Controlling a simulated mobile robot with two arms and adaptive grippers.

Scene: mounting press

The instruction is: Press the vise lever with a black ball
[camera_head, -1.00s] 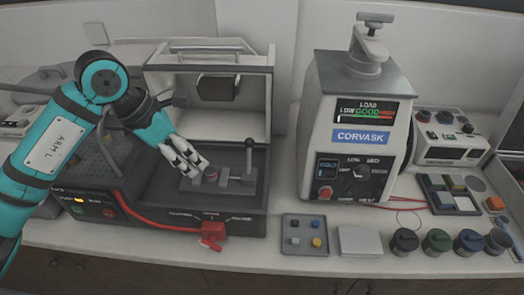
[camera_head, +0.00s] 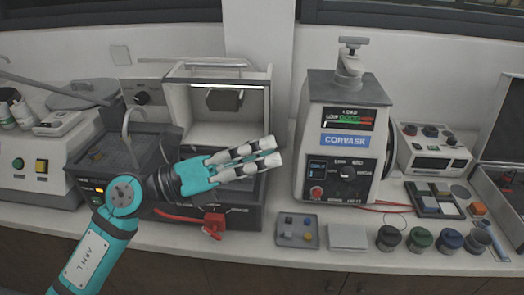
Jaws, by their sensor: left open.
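The open-fronted machine with the vise (camera_head: 220,135) stands at centre left, its light strip lit over the chamber. My left gripper (camera_head: 271,151) is open, its fingers pointing right across the front of this chamber. No object shows between the fingers. The vise and its lever with the black ball are hidden behind my left gripper and wrist, so I cannot tell the lever's position or whether the gripper touches it. My right gripper is not in view.
A red lockout-like block (camera_head: 214,222) with a red cable hangs at the machine's front edge. The CORVASK press (camera_head: 345,130) stands close on the right. A grey tray (camera_head: 297,243), a pale block (camera_head: 347,237) and several round dark pots (camera_head: 420,240) line the counter's front.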

